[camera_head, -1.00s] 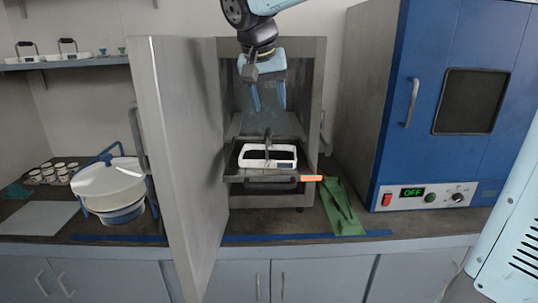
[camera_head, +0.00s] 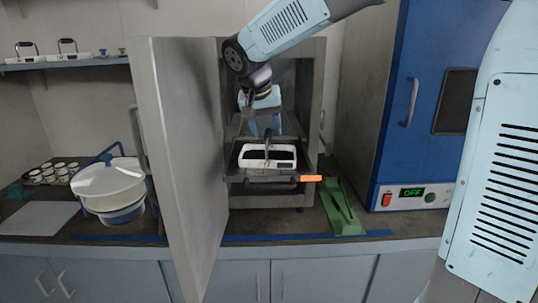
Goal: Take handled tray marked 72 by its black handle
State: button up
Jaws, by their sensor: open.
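A white handled tray (camera_head: 255,164) with dark contents and a black handle (camera_head: 267,146) arching over its middle sits on the pulled-out rack of an open metal cabinet. A small dark label shows on its front right; its number is too small to read. My gripper (camera_head: 265,134) points down just above the tray, with its blue fingers apart on either side near the top of the handle. I cannot tell whether a finger touches the handle. Two more white trays with black handles, a left one (camera_head: 27,58) and a right one (camera_head: 68,56), stand on the shelf at the upper left.
The cabinet door (camera_head: 185,170) stands open on the left, close to my arm's space. A green wedge-shaped stand (camera_head: 342,207) is at the right of the cabinet. A blue oven (camera_head: 430,100) stands further right. A sieve shaker-like white-lidded vessel (camera_head: 110,180) stands at left.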

jog(key=shift+x, duration=2.25)
jog(key=shift+c, duration=0.4)
grip_shut()
